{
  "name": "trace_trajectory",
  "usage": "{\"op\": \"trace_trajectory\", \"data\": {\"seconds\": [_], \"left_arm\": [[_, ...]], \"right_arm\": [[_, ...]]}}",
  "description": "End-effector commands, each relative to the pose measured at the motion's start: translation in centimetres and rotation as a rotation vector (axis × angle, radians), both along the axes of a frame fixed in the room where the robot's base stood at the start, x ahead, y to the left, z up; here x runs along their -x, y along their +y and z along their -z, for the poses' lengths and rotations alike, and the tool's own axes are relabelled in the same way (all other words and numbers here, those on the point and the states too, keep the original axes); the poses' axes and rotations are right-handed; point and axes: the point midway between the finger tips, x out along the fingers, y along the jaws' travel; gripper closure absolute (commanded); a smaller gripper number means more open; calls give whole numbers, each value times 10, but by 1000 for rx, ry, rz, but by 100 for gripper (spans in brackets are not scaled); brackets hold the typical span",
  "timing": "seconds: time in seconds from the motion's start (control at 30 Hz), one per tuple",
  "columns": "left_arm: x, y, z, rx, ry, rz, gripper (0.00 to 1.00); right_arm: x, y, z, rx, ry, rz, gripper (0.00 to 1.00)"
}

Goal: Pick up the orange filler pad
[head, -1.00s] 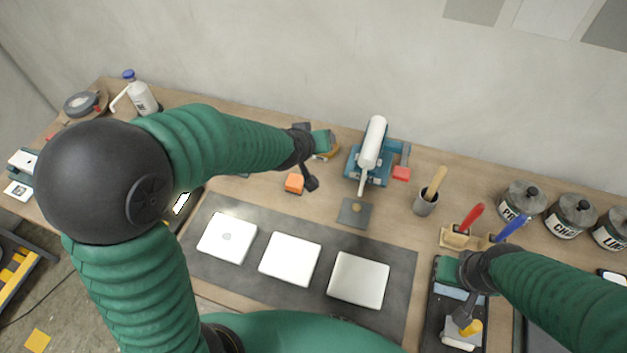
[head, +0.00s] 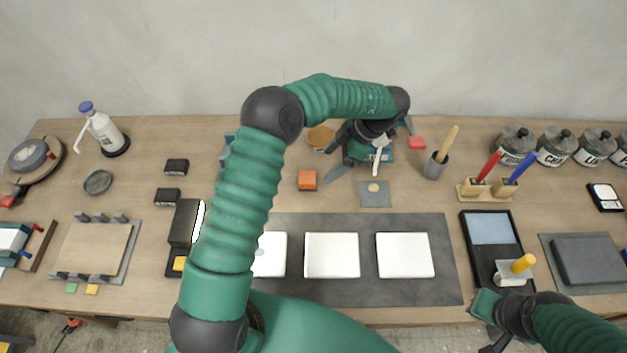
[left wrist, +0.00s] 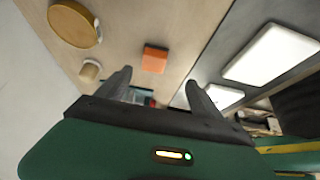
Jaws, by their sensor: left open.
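The orange filler pad (head: 307,180) is a small orange block lying on the wooden table, behind the dark mat. It also shows in the left wrist view (left wrist: 155,58), beyond the gap between my fingertips. My left gripper (head: 334,160) is open and empty, to the right of the pad and apart from it. In the left wrist view its two fingers (left wrist: 158,80) are spread. My right gripper (head: 490,338) is at the bottom right, partly cut off by the frame edge; its jaw opening is unclear.
Several white panels (head: 332,255) lie on the dark mat (head: 400,292). A round tan disc (head: 320,137) lies behind the pad. A grey cup (head: 435,167) with a wooden handle, a red block (head: 417,143) and a small grey plate (head: 375,197) are to the right. Bare table lies left of the pad.

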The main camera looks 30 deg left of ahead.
Motion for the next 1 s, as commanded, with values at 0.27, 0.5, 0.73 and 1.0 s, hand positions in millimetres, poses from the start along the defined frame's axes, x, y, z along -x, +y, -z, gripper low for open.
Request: {"op": "trace_trajectory", "data": {"seconds": [0.27,0.5,0.73,1.0], "left_arm": [[15,30,49,2,0,-3,24],[17,43,78,-2,2,-4,24],[22,53,97,-3,-2,-2,24],[22,55,98,0,-3,-2,42]], "right_arm": [[0,0,-4,0,0,-1,100],[0,0,-12,0,0,-1,100],[0,0,-13,0,0,-1,100],[0,0,-12,0,0,-1,100]]}}
